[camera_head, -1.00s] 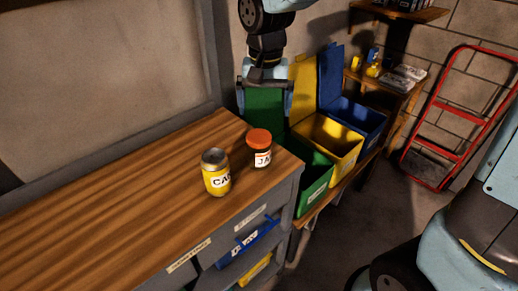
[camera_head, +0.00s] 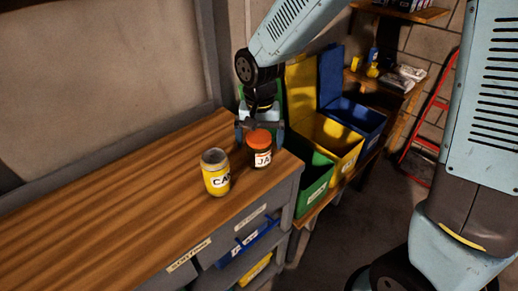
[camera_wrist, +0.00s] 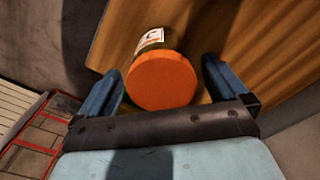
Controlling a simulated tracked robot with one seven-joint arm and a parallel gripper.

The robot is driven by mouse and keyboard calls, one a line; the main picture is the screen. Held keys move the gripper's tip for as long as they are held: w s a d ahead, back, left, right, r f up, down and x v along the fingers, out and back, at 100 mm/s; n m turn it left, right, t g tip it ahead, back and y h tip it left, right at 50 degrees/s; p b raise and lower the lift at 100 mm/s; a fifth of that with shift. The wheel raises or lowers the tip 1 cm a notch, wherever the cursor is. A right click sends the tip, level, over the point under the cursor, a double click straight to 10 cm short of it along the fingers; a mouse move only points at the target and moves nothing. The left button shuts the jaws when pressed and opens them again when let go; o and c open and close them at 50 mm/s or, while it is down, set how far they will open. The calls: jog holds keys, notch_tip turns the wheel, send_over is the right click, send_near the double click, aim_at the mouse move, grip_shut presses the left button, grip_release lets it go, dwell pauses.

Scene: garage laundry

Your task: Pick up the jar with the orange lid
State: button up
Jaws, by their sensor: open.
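The jar with the orange lid (camera_head: 259,148) stands upright near the right end of the wooden worktop, its label reading "JA". In the wrist view its orange lid (camera_wrist: 162,80) lies between the two blue fingers of my gripper (camera_wrist: 160,88), with gaps on both sides. My gripper is open and holds nothing.
A yellow can (camera_head: 215,172) stands on the worktop (camera_head: 110,210) close to the jar's left. Green (camera_head: 316,180), yellow (camera_head: 338,145) and blue (camera_head: 361,122) bins with raised lids stand to the right, beyond the worktop's edge. The worktop's left part is bare.

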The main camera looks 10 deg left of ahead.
jog(key=shift+a+f, duration=0.1)
jog(key=shift+f, duration=1.65)
jog(key=shift+c, duration=0.3)
jog(key=c, duration=1.2)
jog(key=shift+c, duration=0.2)
jog(key=shift+r, duration=0.2)
